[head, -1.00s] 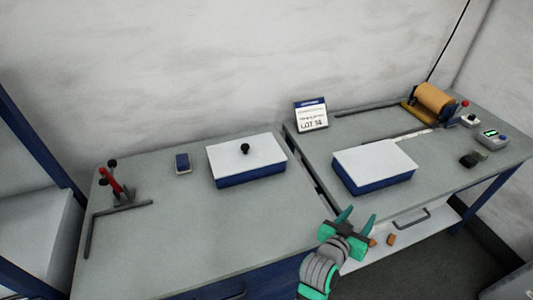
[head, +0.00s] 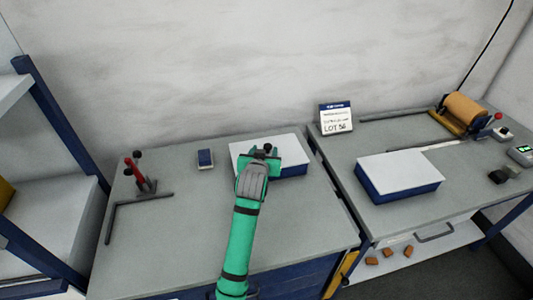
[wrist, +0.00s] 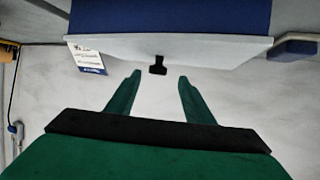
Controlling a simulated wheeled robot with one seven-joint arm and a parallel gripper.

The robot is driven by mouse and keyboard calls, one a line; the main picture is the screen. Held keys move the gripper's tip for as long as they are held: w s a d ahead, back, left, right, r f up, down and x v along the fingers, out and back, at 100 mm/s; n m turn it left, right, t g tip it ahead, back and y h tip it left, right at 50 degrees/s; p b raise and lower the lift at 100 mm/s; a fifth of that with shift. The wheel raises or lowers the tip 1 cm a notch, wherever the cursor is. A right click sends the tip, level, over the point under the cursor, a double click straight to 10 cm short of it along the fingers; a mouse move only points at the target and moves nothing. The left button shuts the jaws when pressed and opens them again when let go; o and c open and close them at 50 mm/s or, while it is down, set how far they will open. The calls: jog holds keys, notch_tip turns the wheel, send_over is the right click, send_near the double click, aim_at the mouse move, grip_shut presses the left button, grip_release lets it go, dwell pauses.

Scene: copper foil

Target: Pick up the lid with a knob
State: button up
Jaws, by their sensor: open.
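The white lid (head: 287,141) lies on a blue box (head: 294,171) on the left bench, partly hidden behind my gripper. Its small black knob (head: 267,148) stands up from the lid. My gripper (head: 262,151) reaches over the lid from the front, at the knob in the head view. In the wrist view, which looks upside down, the lid (wrist: 215,47) spans the top and the knob (wrist: 157,67) points between the fingers. My gripper (wrist: 160,79) is open there, and the knob shows just beyond the fingertips. Contact cannot be told.
A second blue box with a plain white top (head: 400,171) sits on the right bench. A LOT sign (head: 336,118) and a copper foil roll (head: 465,107) stand behind. A small blue block (head: 205,158) and a red-handled tool (head: 137,172) are left of the lid.

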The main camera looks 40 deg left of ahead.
aim_at(268, 145)
jog(key=shift+x, duration=2.95)
jog(key=shift+w+d+r, duration=0.1)
jog(key=shift+w+d, duration=0.05)
jog(key=shift+r, duration=0.1)
grip_shut()
